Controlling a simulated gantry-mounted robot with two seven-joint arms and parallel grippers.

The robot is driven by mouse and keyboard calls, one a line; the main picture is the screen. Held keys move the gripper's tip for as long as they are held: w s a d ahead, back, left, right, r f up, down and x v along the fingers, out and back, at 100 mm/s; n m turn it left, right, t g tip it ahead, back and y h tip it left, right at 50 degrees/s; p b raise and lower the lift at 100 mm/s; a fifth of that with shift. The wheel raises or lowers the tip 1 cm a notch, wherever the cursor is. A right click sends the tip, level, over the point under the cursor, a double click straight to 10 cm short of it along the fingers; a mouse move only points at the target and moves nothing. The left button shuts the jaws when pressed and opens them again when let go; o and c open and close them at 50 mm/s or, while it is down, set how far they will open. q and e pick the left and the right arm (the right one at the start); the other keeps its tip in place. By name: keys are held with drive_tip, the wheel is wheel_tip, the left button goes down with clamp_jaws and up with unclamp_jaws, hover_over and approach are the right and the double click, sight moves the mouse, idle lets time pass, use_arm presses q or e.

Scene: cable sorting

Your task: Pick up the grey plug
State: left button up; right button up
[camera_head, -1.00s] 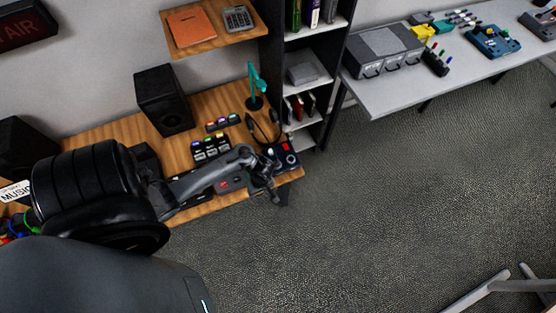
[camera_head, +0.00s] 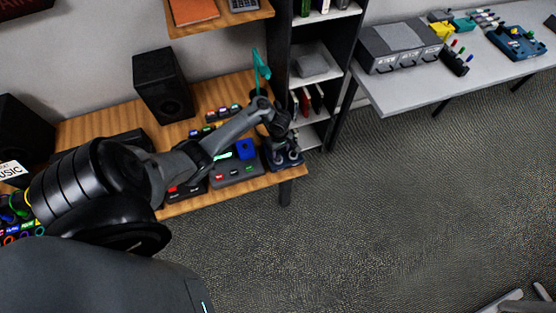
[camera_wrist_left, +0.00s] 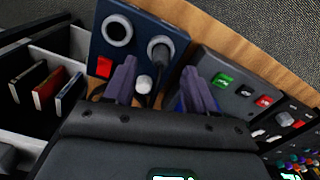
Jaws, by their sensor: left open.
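A dark blue box (camera_wrist_left: 135,60) with two round grey sockets and a red switch shows at the top of the left wrist view. What looks like the grey plug (camera_wrist_left: 159,47) sits in the right-hand socket, with a dark cable running down from it; the left socket looks empty. My left gripper (camera_wrist_left: 159,68) is open and empty, its fingers pointing toward the box on either side of the plug's line. In the head view my left gripper (camera_head: 281,138) is over the same blue box (camera_head: 286,163) at the desk's right end. My right gripper is not in view.
The wooden desk (camera_head: 240,192) also holds a grey button box (camera_wrist_left: 240,92), speakers and a teal lamp (camera_head: 260,68). A shelf with books (camera_wrist_left: 43,85) stands beside the blue box. A second grey table (camera_head: 400,92) stands at the right. Open carpet lies between.

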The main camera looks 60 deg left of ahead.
sight(278, 155)
use_arm(q)
drive_tip(key=f+b, duration=0.1)
drive_tip(key=f, duration=0.1)
drive_tip(key=f+b, duration=0.1)
drive_tip(key=shift+s+a+f, duration=0.15)
drive_tip(key=shift+a+f, duration=0.05)
drive_tip(key=shift+f, duration=0.2)
drive_tip(key=shift+f+b, duration=0.5)
drive_tip(key=shift+f, duration=0.2)
drive_tip(key=shift+c, duration=0.5)
clamp_jaws()
